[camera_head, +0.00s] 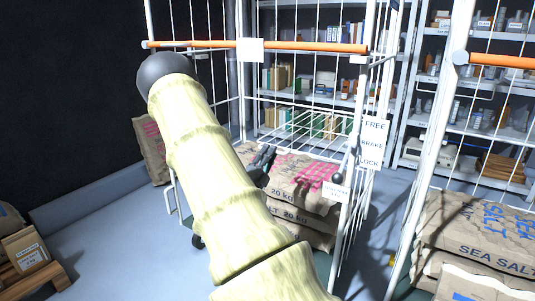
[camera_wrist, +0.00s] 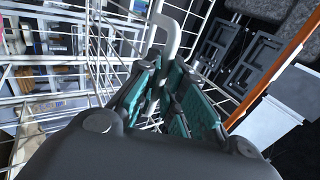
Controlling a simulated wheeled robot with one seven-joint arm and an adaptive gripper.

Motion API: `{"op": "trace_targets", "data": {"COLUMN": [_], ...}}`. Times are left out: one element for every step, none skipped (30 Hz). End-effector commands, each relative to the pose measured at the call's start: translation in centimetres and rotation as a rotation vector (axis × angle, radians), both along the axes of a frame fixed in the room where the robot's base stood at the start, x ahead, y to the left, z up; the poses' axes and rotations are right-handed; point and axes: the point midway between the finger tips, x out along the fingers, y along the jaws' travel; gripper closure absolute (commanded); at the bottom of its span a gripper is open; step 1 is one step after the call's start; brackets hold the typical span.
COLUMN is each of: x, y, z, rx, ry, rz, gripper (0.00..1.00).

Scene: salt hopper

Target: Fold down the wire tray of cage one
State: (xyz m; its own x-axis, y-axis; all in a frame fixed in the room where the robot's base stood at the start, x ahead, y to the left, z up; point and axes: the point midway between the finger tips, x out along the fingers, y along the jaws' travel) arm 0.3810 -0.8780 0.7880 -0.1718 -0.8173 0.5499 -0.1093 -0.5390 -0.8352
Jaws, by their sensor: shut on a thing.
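The near cage (camera_head: 347,190) is a white wire roll cage with an orange bar (camera_head: 310,46) across its top. Its wire tray (camera_head: 310,128) shows as a white grid above the salt sacks, sloping or flat; I cannot tell which. My gripper (camera_head: 262,165) is at the tray's left side, partly hidden by my arm. In the wrist view my gripper (camera_wrist: 165,100) has its teal fingers closed around a white bent bar (camera_wrist: 172,40). The bar appears to belong to the tray; the exact grip point is hidden between the fingers.
Salt sacks (camera_head: 310,178) are stacked low in this cage. A FREE/BRAKE/LOCK sign (camera_head: 371,143) hangs on its right post. A second cage (camera_head: 425,170) with sacks (camera_head: 480,240) stands at right. Shelves (camera_head: 465,90) are behind.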

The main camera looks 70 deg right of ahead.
Motion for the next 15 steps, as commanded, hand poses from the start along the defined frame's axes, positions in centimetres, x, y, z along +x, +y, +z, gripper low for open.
{"op": "trace_targets", "data": {"x": [-0.15, -0.13, -0.12, -0.11, -0.10, -0.12, -0.11, -0.11, -0.11, -0.12, -0.12, -0.14, -0.14, -0.15, -0.16], "y": [0.12, 0.14, 0.16, 0.17, 0.18, 0.17, 0.16, 0.14, 0.13, 0.11, 0.10, 0.08, 0.07, 0.06, 0.04], "z": [-0.62, -0.65, -0.67, -0.69, -0.71, -0.69, -0.67, -0.65, -0.61, -0.58, -0.55, -0.51, -0.48, -0.47, -0.44], "rx": [0.011, 0.012, 0.012, 0.013, 0.013, 0.012, 0.012, 0.011, 0.011, 0.010, 0.010, 0.009, 0.008, 0.008, 0.007], "ry": [0.004, 0.004, 0.004, 0.004, 0.004, 0.004, 0.004, 0.003, 0.003, 0.002, 0.002, 0.002, 0.001, 0.001, 0.001], "rz": [-0.003, -0.003, -0.002, -0.002, -0.002, -0.002, -0.002, -0.001, -0.001, -0.001, -0.001, -0.001, -0.001, -0.001, -0.002], "gripper": [1.00, 1.00, 1.00, 0.86, 0.81, 0.81, 0.81, 0.81, 0.81, 0.81, 0.81, 0.81, 0.81, 0.81, 0.81]}}
